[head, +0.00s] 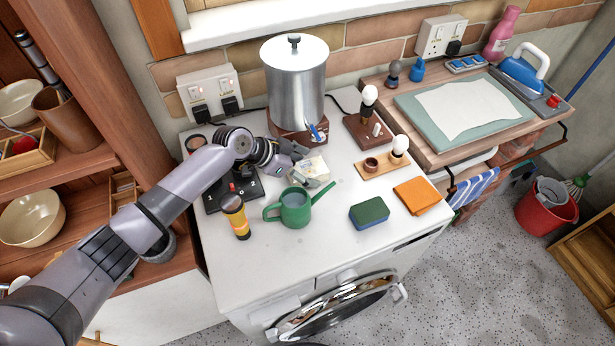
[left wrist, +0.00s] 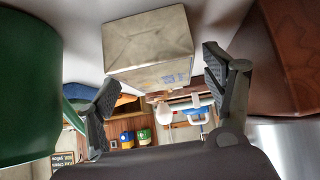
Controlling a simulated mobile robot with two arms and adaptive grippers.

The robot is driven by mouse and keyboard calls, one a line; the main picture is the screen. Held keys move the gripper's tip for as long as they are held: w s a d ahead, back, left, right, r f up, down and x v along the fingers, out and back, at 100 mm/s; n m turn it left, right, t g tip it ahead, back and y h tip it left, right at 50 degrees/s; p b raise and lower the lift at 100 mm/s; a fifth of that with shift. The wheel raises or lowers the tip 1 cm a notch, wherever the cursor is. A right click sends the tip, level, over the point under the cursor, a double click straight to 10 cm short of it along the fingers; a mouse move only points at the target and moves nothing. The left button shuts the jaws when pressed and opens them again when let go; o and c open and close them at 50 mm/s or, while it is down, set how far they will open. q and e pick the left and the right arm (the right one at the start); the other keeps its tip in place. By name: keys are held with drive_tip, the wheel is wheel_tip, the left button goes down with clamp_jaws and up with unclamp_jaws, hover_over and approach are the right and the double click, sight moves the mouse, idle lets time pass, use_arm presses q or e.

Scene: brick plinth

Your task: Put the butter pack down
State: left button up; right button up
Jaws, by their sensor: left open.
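The butter pack (head: 314,167) is a small pale cream block on the white washing-machine top (head: 330,225), between the steel pot and the green watering can. In the left wrist view the butter pack (left wrist: 148,45) sits flat against the white surface, just beyond and between the fingertips. My left gripper (head: 302,167) is at the pack, with its fingers spread; in the wrist view the open gripper (left wrist: 160,70) shows gaps to the pack. The fingers partly cover the pack in the head view. My right gripper is not in view.
The green watering can (head: 294,208) is close in front and the pot (head: 295,85) on its wooden base close behind. A yellow-and-black flashlight (head: 236,216), a sponge (head: 369,213), an orange cloth (head: 416,196) and bulb stands (head: 381,167) are around. The front right of the top has bare room.

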use_arm(q)
drive_tip(key=shift+w+d+f, duration=0.1)
drive_tip(key=shift+d+f, duration=0.15)
drive_tip(key=shift+f, duration=0.1)
drive_tip(key=shift+r, duration=0.15)
drive_tip(key=shift+c, duration=1.2)
drive_tip(key=c, duration=1.2)
drive_tip(key=shift+c, duration=0.7)
drive_tip(key=shift+r, duration=0.15)
